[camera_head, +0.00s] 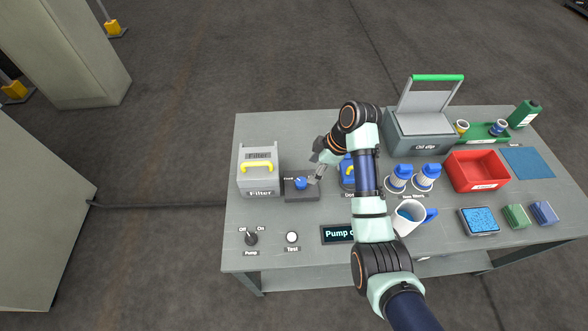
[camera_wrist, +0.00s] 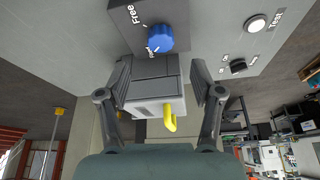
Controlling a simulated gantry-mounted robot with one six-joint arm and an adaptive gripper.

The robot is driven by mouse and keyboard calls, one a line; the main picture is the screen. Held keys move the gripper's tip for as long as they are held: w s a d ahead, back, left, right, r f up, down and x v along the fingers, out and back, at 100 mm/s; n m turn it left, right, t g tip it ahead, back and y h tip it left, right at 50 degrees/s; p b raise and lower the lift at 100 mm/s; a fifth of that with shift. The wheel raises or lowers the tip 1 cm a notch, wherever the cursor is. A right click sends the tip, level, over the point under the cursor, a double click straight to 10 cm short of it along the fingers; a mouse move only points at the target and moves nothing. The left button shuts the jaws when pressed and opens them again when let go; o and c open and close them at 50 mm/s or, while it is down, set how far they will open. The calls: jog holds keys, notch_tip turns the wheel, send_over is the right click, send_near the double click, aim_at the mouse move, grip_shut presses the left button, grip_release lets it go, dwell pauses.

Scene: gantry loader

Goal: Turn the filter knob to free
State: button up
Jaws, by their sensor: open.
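The blue filter knob (camera_head: 301,184) sits on a low dark grey box (camera_head: 302,196) on the bench. It also shows in the wrist view (camera_wrist: 160,38). There, "Free" is printed at its upper left, and a second small label by its lower left is hard to read. I cannot tell clearly where the knob points. My gripper (camera_head: 318,170) is beside the knob's upper right in the head view. In the wrist view my gripper (camera_wrist: 160,68) has its fingers spread, nothing held, and the knob lies beyond the fingertips, apart from them.
The grey filter housing (camera_head: 258,180) with a yellow handle stands just left of the knob box. Another blue-topped part (camera_head: 346,170) is partly behind my arm. The pump knob (camera_head: 251,239) and test button (camera_head: 292,237) are in front. A mug (camera_head: 408,217) stands at right.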

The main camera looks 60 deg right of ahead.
aim_at(301, 181)
jog(key=b+x, duration=0.2)
jog(key=x, duration=0.4)
jog(key=shift+w+a+f+b, duration=0.15)
jog(key=shift+a+f+b, duration=0.15)
jog(key=shift+b, duration=0.1)
jog(key=shift+w+d+f, duration=0.1)
jog(key=shift+w+f, duration=0.15)
jog(key=shift+f, duration=0.15)
jog(key=c, duration=1.1)
